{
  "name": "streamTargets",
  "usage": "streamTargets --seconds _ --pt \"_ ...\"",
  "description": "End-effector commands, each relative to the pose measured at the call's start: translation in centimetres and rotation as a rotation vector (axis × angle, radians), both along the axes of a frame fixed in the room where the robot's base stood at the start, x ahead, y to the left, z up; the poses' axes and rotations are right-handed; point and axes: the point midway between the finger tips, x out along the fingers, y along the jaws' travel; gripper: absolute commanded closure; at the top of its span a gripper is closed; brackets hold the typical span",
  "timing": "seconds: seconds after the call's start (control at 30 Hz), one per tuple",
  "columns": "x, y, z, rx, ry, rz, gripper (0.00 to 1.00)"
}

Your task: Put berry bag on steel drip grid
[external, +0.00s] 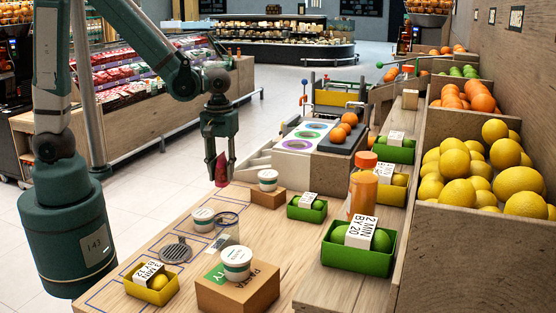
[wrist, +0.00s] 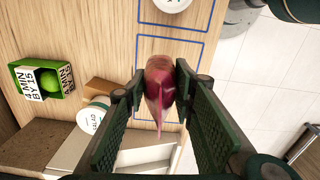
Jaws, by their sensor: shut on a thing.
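The berry bag (external: 222,171) is a small dark red pouch; it also shows in the wrist view (wrist: 159,82). My gripper (external: 219,163) is shut on it, with the dark fingers on either side. The bag hangs above the far left part of the wooden counter. The steel drip grid (external: 176,250) is a round grey slotted disc with a handle-like tab, lying on the counter nearer the camera and lower left of my gripper. Nothing shows on its top. I do not see the grid in the wrist view.
A white tub on a cardboard box (external: 268,197) stands right of my gripper. Another white tub (external: 203,219) and a clear item (external: 222,236) lie near the grid. A yellow crate (external: 152,288) and larger cardboard box (external: 238,289) stand in front. Blue outlines mark the counter.

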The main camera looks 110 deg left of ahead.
Motion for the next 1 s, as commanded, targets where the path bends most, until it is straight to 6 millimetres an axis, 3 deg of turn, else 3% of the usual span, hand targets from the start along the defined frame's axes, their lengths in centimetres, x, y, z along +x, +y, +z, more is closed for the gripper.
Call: streamTargets --seconds 0.6,1.0 --pt "1.9 -10.4 0.6 0.000 0.000 -0.039 0.86" --pt "1.9 -17.5 0.9 0.000 0.000 -0.065 0.86"
